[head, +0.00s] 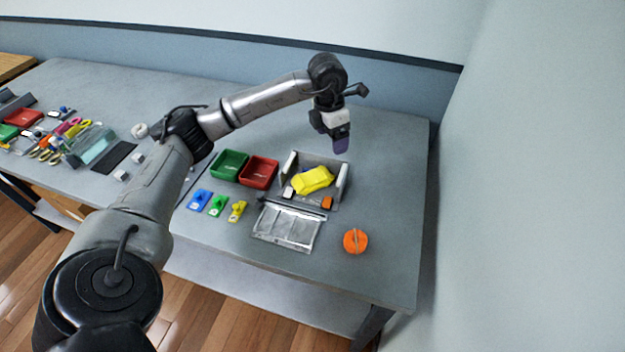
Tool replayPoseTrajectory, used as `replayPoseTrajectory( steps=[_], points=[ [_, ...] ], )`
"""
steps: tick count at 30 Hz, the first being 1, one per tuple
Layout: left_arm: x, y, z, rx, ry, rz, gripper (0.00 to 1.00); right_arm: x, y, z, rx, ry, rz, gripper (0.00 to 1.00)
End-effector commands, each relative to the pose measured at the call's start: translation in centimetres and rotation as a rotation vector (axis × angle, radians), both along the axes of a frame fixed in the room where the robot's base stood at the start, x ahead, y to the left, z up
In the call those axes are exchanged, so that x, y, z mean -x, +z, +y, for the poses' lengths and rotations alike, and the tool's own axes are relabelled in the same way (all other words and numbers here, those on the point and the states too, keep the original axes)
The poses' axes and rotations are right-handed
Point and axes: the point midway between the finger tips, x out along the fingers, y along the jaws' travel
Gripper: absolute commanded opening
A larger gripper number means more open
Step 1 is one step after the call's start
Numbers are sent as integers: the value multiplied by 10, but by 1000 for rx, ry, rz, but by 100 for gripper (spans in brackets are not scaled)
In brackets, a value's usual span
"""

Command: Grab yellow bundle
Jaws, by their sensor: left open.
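The yellow bundle (314,180) lies in a grey open-fronted tray (343,183) on the right part of the table. It looks soft and folded. A bit of blue shows behind its upper left edge. My left gripper (338,146) is open and empty, pointing down above the back of the tray, behind and to the right of the bundle. It looks apart from the bundle. Its fingertips are dark and small, so their exact height over the tray is hard to tell. My right gripper is not in view.
An orange block (327,203) and a small white block (288,192) sit by the bundle. Green (229,165) and red (259,172) bins stand left of the tray. A clear flat case (287,228) and orange round object (355,241) lie in front. The table's right side is clear.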

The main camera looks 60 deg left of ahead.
Motion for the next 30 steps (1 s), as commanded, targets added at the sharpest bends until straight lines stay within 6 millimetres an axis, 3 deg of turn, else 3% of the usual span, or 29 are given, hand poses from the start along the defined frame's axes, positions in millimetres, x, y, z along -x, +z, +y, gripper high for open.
replayPoseTrajectory(
  steps=[3,9,21,30],
  points=[
    [19,-1,7,-43,12,118,83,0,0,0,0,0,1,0],
    [34,-6,11,-72,29,210,83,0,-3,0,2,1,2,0],
    [42,-70,11,-71,41,209,83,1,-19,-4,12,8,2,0],
    [43,-86,11,-70,40,206,83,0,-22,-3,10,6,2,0]
  ],
)
